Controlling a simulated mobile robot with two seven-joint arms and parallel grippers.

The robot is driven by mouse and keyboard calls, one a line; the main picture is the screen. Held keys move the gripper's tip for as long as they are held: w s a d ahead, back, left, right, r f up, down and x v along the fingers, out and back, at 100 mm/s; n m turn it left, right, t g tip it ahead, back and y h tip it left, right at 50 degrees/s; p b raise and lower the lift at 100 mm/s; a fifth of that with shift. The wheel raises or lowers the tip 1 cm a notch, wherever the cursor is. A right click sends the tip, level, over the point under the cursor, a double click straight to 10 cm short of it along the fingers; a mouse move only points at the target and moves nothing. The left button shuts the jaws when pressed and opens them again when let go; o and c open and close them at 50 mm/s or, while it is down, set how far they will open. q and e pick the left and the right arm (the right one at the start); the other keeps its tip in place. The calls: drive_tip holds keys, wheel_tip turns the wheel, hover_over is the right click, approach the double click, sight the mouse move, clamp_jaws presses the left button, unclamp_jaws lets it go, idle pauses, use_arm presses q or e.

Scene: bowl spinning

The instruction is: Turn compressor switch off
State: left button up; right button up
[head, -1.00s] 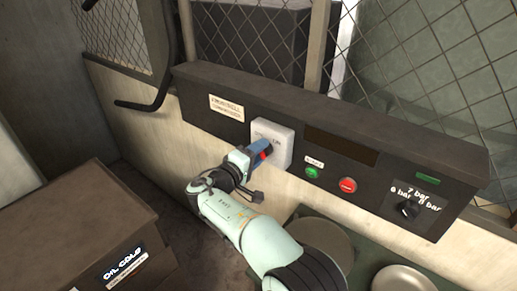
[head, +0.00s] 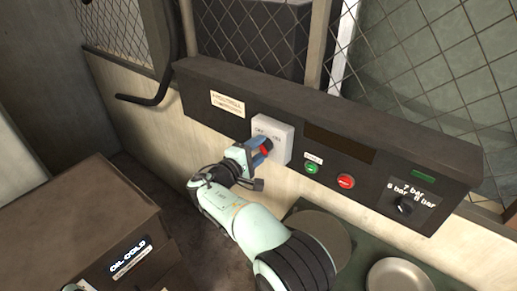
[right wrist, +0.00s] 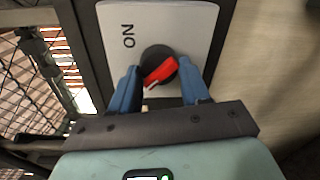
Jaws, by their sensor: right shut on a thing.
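The compressor switch is a white plate (head: 284,142) with a red knob (right wrist: 161,71) on a dark round base, set on the dark control panel. The word ON shows on the plate, left of the knob in the right wrist view, where the red handle lies slanted. My right gripper (head: 264,147) is at the switch, with its two blue fingers on either side of the knob, shut on it. In the head view the gripper hides part of the plate's lower left. My left gripper is not in view.
The control panel (head: 225,123) also carries a green button (head: 312,169), a red button (head: 346,181) and a pressure dial (head: 403,205). A wire mesh fence (head: 420,70) stands behind it. A brown box (head: 75,215) fills the lower left. Round lids lie below the panel.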

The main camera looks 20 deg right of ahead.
drive_tip(key=shift+r, duration=0.2)
drive_tip(key=o, duration=1)
drive_tip(key=shift+f, duration=0.1)
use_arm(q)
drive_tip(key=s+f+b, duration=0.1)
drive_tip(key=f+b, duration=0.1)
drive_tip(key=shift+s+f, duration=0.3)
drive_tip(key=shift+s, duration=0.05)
use_arm(e)
drive_tip(key=v, duration=1.3)
drive_tip(key=shift+s+a, duration=0.1)
drive_tip(key=shift+a, duration=0.05)
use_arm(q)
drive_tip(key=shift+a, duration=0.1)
